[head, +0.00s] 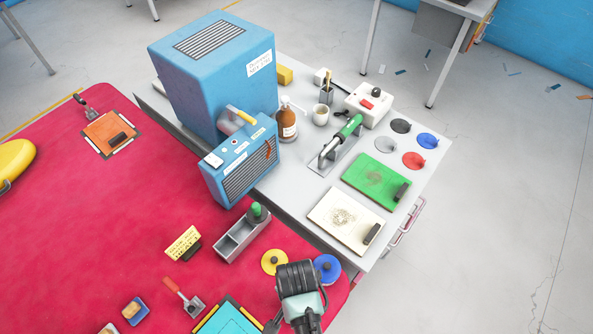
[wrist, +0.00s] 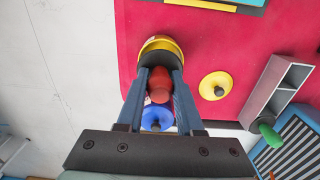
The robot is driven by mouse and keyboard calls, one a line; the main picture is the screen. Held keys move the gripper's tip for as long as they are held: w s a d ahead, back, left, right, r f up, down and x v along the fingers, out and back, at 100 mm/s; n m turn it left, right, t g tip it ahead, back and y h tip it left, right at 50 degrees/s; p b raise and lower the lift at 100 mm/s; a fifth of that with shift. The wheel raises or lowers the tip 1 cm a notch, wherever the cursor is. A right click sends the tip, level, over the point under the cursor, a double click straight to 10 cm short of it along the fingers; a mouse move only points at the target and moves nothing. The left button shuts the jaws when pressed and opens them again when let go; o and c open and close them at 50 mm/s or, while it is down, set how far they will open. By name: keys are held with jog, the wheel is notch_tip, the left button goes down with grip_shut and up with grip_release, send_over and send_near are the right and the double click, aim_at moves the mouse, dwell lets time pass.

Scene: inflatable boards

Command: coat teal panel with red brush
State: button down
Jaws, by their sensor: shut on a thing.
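My gripper (wrist: 162,74) is shut on the red handle of a brush (wrist: 159,86). The brush's wide yellow and dark head (wrist: 160,47) shows beyond the fingertips, over the red mat. The teal panel (head: 228,322) lies on the red mat at the bottom edge of the head view, with yellow and black strips along its edges. In the head view my own arm hides the brush.
A yellow disc (head: 274,262) and a blue disc (head: 327,268), each with a knob, lie close to my arm. A blue box machine (head: 238,165) stands behind.

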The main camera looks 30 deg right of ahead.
jog(key=shift+r+p, duration=3.05)
jog(key=shift+r, duration=0.15)
jog(key=shift+f, duration=0.1)
jog(key=shift+w+f+b, duration=0.1)
jog(key=shift+w+b, duration=0.1)
jog(key=shift+b, duration=0.1)
jog(key=w+a+n+b, duration=0.8)
jog(key=a+n+b, duration=0.1)
jog(key=n+b, duration=0.4)
jog(key=shift+w+a+n, duration=0.2)
jog(key=shift+a+n, duration=0.05)
jog(key=shift+n, duration=0.25)
